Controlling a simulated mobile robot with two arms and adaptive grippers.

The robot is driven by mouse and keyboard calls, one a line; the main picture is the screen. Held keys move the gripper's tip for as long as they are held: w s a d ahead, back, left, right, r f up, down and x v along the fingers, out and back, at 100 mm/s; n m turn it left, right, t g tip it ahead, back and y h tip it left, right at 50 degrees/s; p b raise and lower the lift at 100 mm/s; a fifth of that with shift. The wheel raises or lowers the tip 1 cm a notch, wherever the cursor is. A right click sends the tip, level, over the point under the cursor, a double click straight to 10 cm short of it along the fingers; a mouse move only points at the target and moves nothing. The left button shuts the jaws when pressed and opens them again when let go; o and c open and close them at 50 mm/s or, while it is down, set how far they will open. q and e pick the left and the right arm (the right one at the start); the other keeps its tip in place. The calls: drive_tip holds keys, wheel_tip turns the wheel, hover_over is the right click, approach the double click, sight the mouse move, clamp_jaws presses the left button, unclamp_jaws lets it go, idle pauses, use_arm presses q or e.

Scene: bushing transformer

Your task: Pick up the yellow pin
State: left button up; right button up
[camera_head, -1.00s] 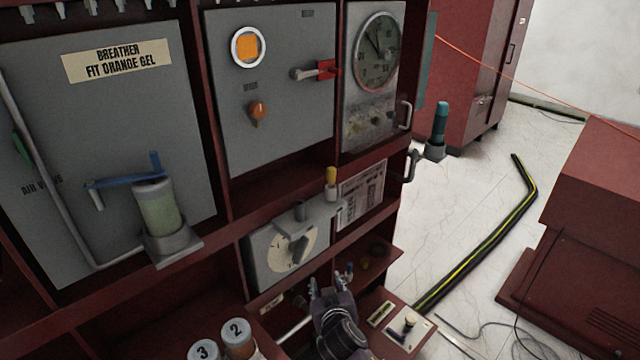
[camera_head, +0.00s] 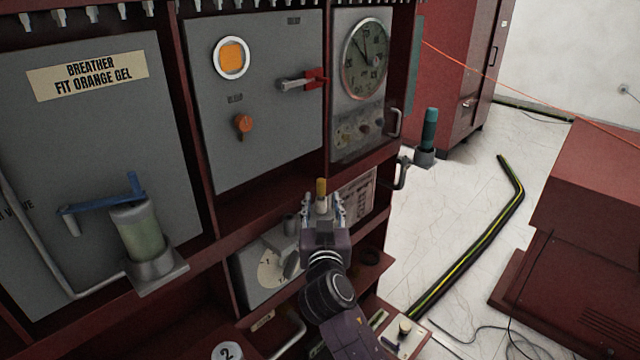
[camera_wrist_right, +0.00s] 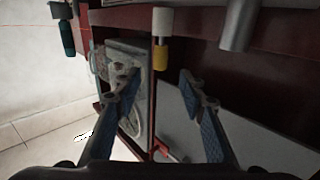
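In the wrist view the right gripper (camera_wrist_right: 159,82) has a clear gap and no visible contact with the pin. My left gripper is out of view.
The grey dial unit (camera_head: 268,272) sits in a red shelf opening below the pin. A breather cylinder (camera_head: 137,232) with a blue lever stands at left. A teal-topped post (camera_head: 429,130) stands right of the cabinet. The floor (camera_head: 450,210) at right has a yellow-striped cable.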

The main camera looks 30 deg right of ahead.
sight(321, 186)
drive_tip(key=x, duration=0.3)
drive_tip(key=shift+f, duration=0.1)
drive_tip(key=shift+w+d+r+p, duration=0.3)
drive_tip(key=shift+w+p, duration=0.35)
drive_tip(key=shift+p, duration=0.05)
drive_tip(key=x, duration=0.1)
drive_tip(key=p+x, duration=0.1)
drive_tip(key=x, duration=0.1)
drive_tip(key=shift+w+d+f, duration=0.1)
drive_tip(key=shift+w+f, duration=0.15)
drive_tip(key=shift+w+d+f, duration=0.1)
drive_tip(key=shift+w+d, duration=0.1)
drive_tip(key=shift+w, duration=0.15)
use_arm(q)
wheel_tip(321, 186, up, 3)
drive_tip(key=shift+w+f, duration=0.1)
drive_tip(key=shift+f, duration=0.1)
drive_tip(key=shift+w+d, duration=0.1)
use_arm(e)
drive_tip(key=shift+c, duration=0.4)
clamp_jaws()
